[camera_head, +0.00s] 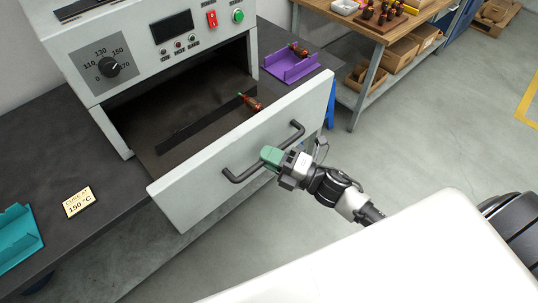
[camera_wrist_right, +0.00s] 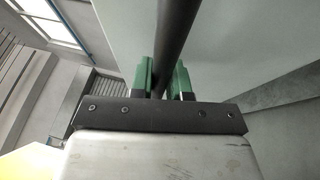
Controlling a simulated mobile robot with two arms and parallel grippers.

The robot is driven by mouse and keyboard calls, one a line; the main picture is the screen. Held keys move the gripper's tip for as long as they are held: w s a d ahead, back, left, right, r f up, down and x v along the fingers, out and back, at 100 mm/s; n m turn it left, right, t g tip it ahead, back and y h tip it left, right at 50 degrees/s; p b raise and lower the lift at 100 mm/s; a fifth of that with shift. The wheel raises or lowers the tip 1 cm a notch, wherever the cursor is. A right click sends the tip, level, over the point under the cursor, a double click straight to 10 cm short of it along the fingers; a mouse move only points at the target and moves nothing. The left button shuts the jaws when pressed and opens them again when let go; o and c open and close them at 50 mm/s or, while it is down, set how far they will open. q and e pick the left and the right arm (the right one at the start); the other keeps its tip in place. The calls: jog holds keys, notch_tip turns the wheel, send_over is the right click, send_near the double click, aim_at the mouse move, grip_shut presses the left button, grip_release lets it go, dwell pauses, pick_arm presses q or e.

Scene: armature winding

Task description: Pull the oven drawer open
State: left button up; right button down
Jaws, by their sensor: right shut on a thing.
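The oven drawer (camera_head: 205,196) is pulled out from the oven, with its light grey front panel standing away from the body. Inside it lie a dark tray surface and one small copper-coloured armature (camera_head: 251,103). A dark bar handle (camera_head: 240,176) runs across the panel. My right gripper (camera_head: 272,157) is shut on the handle near its middle. The right wrist view shows the green fingers (camera_wrist_right: 163,80) on either side of the dark handle bar (camera_wrist_right: 178,40). My left gripper is in neither view.
The oven body (camera_head: 140,50) has a dial, display and buttons. A purple holder (camera_head: 290,65) with an armature stands right of it on the dark bench. A 150 °C sign (camera_head: 78,202) and teal tray (camera_head: 18,240) are at left. A wooden workbench (camera_head: 370,25) stands behind; the floor at right is clear.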

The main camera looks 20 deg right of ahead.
jog(key=c, duration=1.1)
grip_release()
jog(key=shift+s+d+f, duration=0.2)
jog(key=shift+d, duration=0.05)
jog(key=b+v, duration=0.3)
jog(key=v, duration=0.7)
jog(key=shift+b, duration=0.4)
